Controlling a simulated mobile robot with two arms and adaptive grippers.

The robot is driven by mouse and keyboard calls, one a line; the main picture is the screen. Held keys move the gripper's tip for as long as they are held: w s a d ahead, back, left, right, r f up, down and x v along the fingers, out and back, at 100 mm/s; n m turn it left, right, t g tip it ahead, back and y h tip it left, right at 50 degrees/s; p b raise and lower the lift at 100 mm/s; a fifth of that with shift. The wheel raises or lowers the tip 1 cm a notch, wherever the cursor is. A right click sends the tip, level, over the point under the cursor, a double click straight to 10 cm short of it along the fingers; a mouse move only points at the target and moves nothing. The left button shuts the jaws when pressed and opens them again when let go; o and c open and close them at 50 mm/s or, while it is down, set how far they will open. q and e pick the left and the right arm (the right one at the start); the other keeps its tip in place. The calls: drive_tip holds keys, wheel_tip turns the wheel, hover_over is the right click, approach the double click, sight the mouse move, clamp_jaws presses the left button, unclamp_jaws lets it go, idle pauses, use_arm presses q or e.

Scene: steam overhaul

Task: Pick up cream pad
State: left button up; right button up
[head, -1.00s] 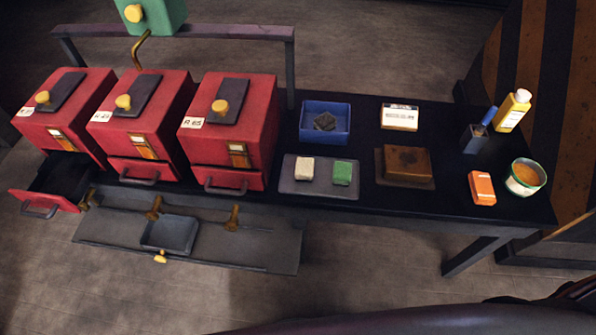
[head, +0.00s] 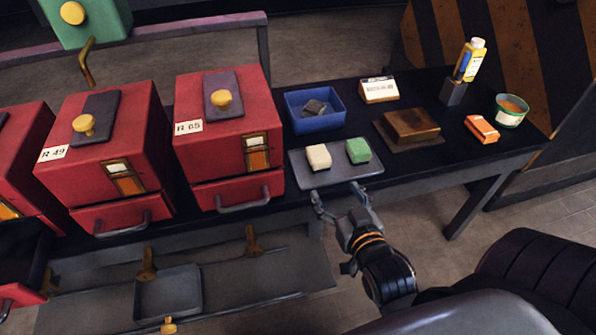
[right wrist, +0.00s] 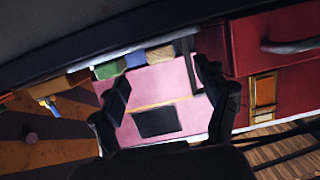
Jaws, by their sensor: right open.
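The cream pad (head: 318,157) lies on the left part of a flat grey tray (head: 337,178) on the dark bench, beside a green pad (head: 358,151). My right gripper (head: 337,193) is open and empty, just at the near edge of the tray. Its fingers point toward the pads but are apart from both. In the right wrist view the open fingers (right wrist: 166,92) frame a pinkish surface with a dark rectangle. A small pale block shows beyond it, but I cannot tell whether it is the cream pad. My left gripper is not in view.
A blue bin (head: 315,122) with a dark block stands behind the tray. A brown block (head: 411,124), an orange box (head: 482,129) and a tin (head: 510,110) are to the right. A red cabinet (head: 228,140) with a drawer handle stands close on the left.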

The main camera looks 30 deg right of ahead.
sight(321, 158)
drive_tip(key=shift+t+h, duration=0.3)
drive_tip(key=w, duration=0.2)
drive_tip(key=w+d, duration=0.1)
drive_tip(key=w, duration=0.1)
drive_tip(key=w+b, duration=0.1)
drive_tip(key=w, duration=0.2)
drive_tip(key=shift+d+r, duration=0.3)
drive_tip(key=shift+d, duration=0.05)
drive_tip(key=shift+x, duration=0.85)
drive_tip(key=shift+b+x, duration=0.55)
drive_tip(key=shift+x, duration=1.7)
drive_tip(key=c, duration=1.3)
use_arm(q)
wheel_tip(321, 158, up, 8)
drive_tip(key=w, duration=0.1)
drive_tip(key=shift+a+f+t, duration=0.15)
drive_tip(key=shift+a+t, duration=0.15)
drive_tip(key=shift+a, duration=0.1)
use_arm(e)
drive_tip(key=shift+c, duration=0.3)
